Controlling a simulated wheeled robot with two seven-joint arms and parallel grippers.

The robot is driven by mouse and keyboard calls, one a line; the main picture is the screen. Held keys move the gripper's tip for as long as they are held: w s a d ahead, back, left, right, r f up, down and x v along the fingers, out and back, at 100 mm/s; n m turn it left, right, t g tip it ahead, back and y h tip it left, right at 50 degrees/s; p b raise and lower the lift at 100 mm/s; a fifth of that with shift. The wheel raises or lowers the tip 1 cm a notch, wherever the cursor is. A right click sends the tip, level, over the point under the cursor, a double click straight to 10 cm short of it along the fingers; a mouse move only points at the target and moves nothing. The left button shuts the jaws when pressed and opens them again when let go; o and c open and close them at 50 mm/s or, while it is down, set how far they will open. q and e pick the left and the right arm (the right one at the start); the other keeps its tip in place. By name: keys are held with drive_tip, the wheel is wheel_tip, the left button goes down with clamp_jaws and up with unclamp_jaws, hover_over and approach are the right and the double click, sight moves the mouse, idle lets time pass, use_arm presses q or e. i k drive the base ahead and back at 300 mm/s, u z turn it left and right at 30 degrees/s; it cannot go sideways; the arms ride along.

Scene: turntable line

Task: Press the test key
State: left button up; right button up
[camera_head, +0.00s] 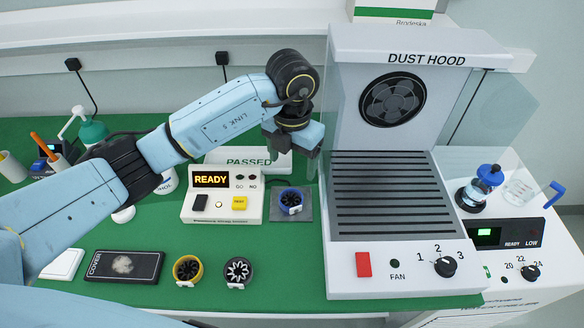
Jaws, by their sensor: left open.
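The white tester box (225,216) stands on the green bench left of the dust hood, its display (211,180) reading READY. A yellow key (239,203) sits on its front right, with small lettering too small to read surely; it looks like the test key. A black switch (200,203) and a small pale button or lamp (218,204) are left of it. GO and NO lamps are dark. My left gripper (306,153) is open, above and right of the box, near the hood's left side, apart from the key. My right gripper is not in view.
A blue-rimmed fan (291,200) sits on a grey pad right of the box. A PASSED tray (249,157) is behind the box. The dust hood (345,255) blocks the right. A yellow fan (187,270), black fan (238,272) and COVER box (124,266) lie in front.

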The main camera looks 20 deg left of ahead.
sight(238, 203)
drive_tip(key=u, duration=1)
